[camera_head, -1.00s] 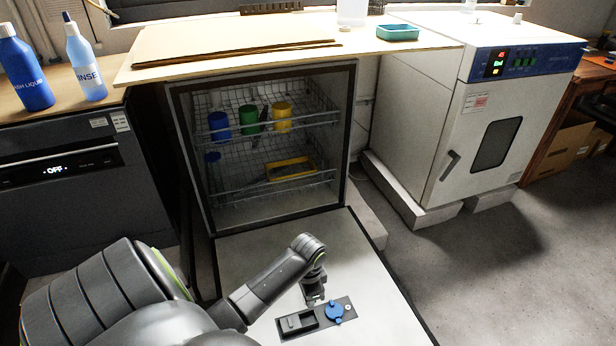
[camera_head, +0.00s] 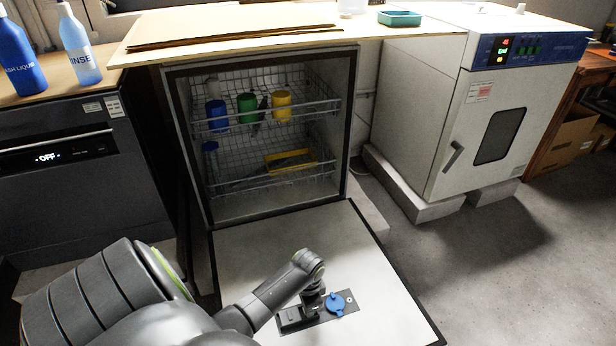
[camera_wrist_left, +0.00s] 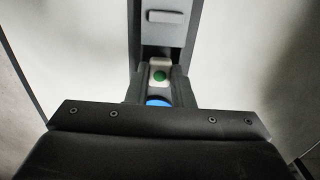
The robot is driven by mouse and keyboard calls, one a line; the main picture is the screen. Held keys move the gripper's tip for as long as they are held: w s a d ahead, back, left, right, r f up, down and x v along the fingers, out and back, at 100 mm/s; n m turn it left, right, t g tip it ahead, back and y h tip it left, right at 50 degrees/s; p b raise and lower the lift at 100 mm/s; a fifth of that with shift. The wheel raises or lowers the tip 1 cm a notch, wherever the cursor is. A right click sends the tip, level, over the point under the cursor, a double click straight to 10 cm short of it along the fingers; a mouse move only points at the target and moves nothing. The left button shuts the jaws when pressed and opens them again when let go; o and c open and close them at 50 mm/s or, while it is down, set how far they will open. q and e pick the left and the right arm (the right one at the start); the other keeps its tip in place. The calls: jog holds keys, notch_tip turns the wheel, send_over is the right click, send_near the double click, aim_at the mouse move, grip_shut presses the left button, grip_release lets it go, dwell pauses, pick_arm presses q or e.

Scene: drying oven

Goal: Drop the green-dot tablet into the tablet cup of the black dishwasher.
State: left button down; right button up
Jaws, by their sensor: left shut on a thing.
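My left gripper (camera_head: 311,310) is shut on the green-dot tablet (camera_wrist_left: 160,73), a pale block with a green dot on its upper face. It points down over the dark dispenser strip (camera_head: 351,303) on the open dishwasher door (camera_head: 250,250). The tablet cup is mostly hidden behind the gripper in the head view. In the left wrist view the dark cup recess (camera_wrist_left: 160,52) shows just beyond the tablet, with the grey lid (camera_wrist_left: 165,16) farther along. I cannot tell whether the tablet is inside the cup or above it. My right gripper is not in view.
A blue round cap (camera_head: 336,303) sits on the strip beside the gripper. The open dishwasher holds racks (camera_head: 300,107) with coloured cups. A closed dark appliance (camera_head: 60,190) stands left, and a white oven (camera_head: 440,110) right. A wooden board (camera_head: 360,45) lies above.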

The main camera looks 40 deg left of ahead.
pick_arm(q)
jog(key=shift+f, duration=0.45)
jog(key=shift+s, duration=0.1)
